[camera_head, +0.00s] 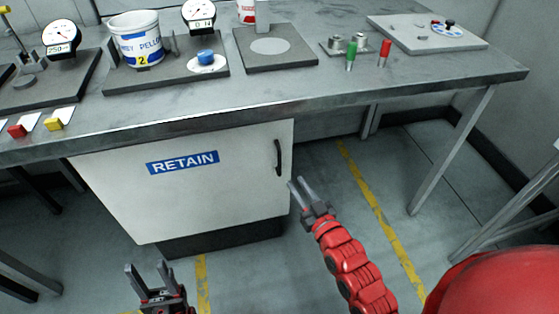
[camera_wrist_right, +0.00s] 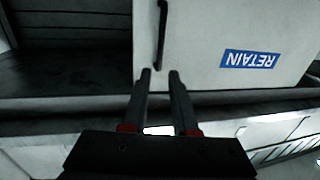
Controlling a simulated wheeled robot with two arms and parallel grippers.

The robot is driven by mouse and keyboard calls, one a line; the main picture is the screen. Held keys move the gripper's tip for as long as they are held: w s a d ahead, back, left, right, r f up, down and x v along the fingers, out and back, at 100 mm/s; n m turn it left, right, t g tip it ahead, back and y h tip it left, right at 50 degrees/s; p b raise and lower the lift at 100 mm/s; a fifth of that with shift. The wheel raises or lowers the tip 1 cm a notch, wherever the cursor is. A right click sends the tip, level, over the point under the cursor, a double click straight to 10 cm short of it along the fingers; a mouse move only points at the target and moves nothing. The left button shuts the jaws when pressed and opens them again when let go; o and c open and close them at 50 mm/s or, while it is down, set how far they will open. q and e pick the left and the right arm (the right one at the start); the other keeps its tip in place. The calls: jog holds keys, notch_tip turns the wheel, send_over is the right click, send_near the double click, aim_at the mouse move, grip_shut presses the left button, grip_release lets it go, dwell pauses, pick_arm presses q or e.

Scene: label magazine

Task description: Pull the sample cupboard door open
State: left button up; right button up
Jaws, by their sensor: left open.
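The sample cupboard door (camera_head: 200,195) is a white panel under the bench with a blue RETAIN label (camera_head: 182,162); it looks shut. Its dark vertical handle (camera_head: 278,157) is near the door's right edge. In the right wrist view, the handle (camera_wrist_right: 161,35) is just beyond the fingertips, and the label (camera_wrist_right: 249,59) is upside down. My right gripper (camera_head: 297,184) is open and empty, below and right of the handle, apart from it; its fingers also show in the right wrist view (camera_wrist_right: 160,73). My left gripper (camera_head: 147,267) is open and empty, low in front of the cupboard.
The grey bench top (camera_head: 310,90) overhangs the cupboard and carries a white tub (camera_head: 135,40), dial gauges and small coloured parts. A bench leg (camera_head: 450,150) stands at the right. The floor with a yellow line (camera_head: 375,205) is clear right of the cupboard.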

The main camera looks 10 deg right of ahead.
aim_at(280, 159)
jog(key=w, duration=0.3)
jog(key=w+a, duration=0.1)
jog(key=w, duration=0.3)
jog(key=w+a+b, duration=0.1)
jog(key=w, duration=0.3)
jog(key=shift+w+a, duration=0.15)
jog(key=shift+w, duration=0.1)
jog(key=shift+c, duration=0.4)
grip_shut()
jog(key=shift+r, duration=0.1)
dwell(0.4)
